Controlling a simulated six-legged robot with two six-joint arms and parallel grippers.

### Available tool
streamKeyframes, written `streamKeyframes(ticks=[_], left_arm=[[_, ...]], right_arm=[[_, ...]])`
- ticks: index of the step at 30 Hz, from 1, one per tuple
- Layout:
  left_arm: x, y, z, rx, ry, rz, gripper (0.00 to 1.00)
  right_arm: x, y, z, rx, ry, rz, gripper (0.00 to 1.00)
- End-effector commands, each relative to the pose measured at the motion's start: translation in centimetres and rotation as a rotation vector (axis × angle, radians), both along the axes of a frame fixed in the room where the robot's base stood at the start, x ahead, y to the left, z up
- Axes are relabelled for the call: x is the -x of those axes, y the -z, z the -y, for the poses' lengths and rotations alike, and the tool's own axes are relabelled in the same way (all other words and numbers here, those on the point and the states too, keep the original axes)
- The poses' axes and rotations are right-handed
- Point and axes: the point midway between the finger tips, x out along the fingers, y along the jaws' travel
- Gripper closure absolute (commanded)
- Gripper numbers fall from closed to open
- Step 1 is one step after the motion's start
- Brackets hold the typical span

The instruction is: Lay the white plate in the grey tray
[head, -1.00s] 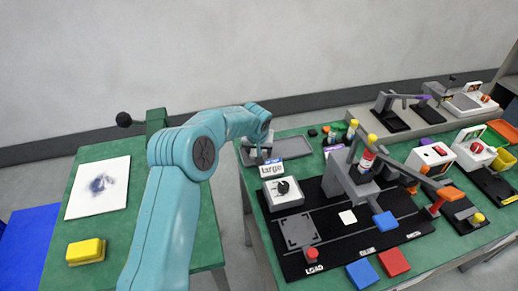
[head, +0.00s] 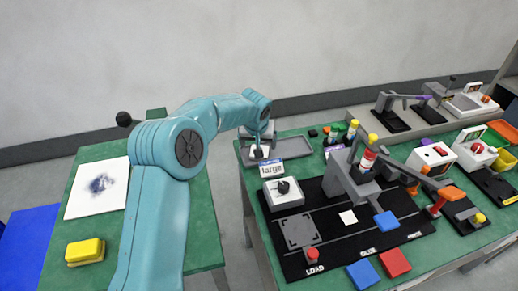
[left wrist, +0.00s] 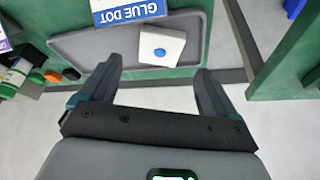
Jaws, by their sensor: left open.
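The grey tray (head: 292,147) is at the back left of the right-hand green table. In the left wrist view the tray (left wrist: 90,50) holds a white plate (left wrist: 172,40) with a blue dot on it. The plate appears to lie on the tray floor, turned slightly against its edges. My left gripper (head: 259,153) is over the tray's left part. In the left wrist view my left gripper (left wrist: 157,73) is open, its fingers apart and clear of the plate. My right gripper is not in view.
A sign (left wrist: 128,10) reading "GLUE DOT" stands beside the tray. A grey dial box (head: 284,193) and black board (head: 330,238) are in front. Bottles (head: 335,138) stand right of the tray. A floor gap separates the tables.

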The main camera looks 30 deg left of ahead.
Motion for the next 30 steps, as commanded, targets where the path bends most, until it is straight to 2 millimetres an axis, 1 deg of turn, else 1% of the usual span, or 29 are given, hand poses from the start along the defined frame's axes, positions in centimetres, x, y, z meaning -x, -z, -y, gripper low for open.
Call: streamKeyframes(ticks=[1,3,6,10,15,30], left_arm=[[0.4,-1.2,0.2,-0.001,0.001,0.003,0.1],[0.9,-2.6,0.5,0.0,0.0,0.002,0.1],[1.5,-4.2,0.8,0.0,0.0,0.001,0.1],[2.1,-5.5,1.0,0.0,0.0,0.0,0.1],[2.3,-5.9,1.1,0.001,0.001,-0.002,0.1],[2.2,-5.9,1.1,0.0,0.0,-0.001,0.1]], right_arm=[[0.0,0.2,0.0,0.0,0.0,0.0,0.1],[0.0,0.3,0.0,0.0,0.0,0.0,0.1],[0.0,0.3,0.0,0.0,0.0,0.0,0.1],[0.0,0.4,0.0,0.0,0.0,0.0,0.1],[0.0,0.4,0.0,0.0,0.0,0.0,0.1],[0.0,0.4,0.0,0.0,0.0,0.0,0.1]])
